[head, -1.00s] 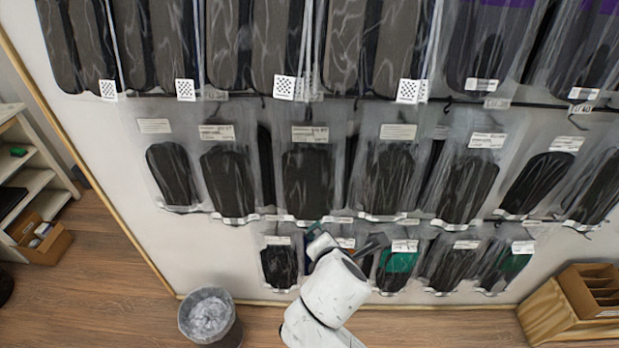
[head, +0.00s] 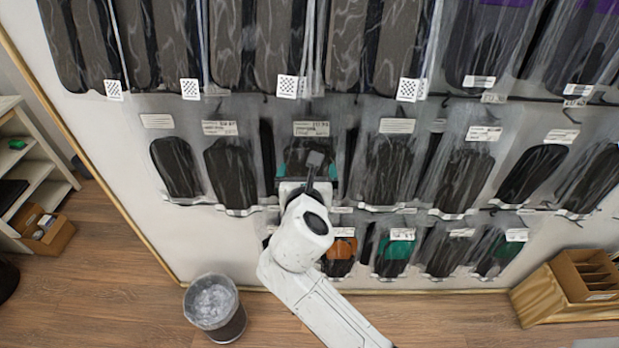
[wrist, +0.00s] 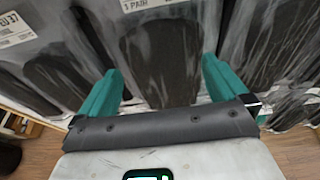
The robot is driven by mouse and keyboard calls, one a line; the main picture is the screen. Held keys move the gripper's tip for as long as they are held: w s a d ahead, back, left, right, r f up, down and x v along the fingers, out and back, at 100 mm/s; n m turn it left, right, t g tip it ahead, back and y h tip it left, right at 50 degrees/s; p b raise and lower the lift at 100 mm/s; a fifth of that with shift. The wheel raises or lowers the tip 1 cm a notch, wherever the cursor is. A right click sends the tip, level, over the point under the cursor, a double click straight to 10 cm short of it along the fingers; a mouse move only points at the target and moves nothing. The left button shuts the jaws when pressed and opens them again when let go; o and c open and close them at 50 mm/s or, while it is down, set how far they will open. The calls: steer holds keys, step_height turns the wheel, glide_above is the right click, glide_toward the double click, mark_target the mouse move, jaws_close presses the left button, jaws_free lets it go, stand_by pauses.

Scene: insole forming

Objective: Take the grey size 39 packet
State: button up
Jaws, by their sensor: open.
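Clear packets with dark insoles hang in rows on the wall. In the head view my gripper (head: 308,168) is raised in front of a middle-row packet (head: 311,130) and hides its lower part. In the wrist view my gripper (wrist: 163,88) has its teal fingers wide apart, with a dark grey insole packet (wrist: 160,55) between and beyond them; nothing is held. Its label ends in "1 PAIR"; the size is cut off. A packet at the left (wrist: 50,75) has a label reading "EU 37". I cannot tell which packet is size 39.
Neighbouring packets (head: 228,172) and (head: 390,165) hang close on both sides. Larger grey insoles (head: 270,45) hang above, and packets with orange (head: 341,248) and green (head: 397,250) parts hang below. A bin (head: 213,308) stands at lower left, a wooden box (head: 570,290) at lower right.

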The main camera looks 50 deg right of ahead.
steer(key=x, duration=0.5)
steer(key=shift+s+f, duration=0.15)
steer(key=shift+f, duration=0.15)
steer(key=c, duration=1.1)
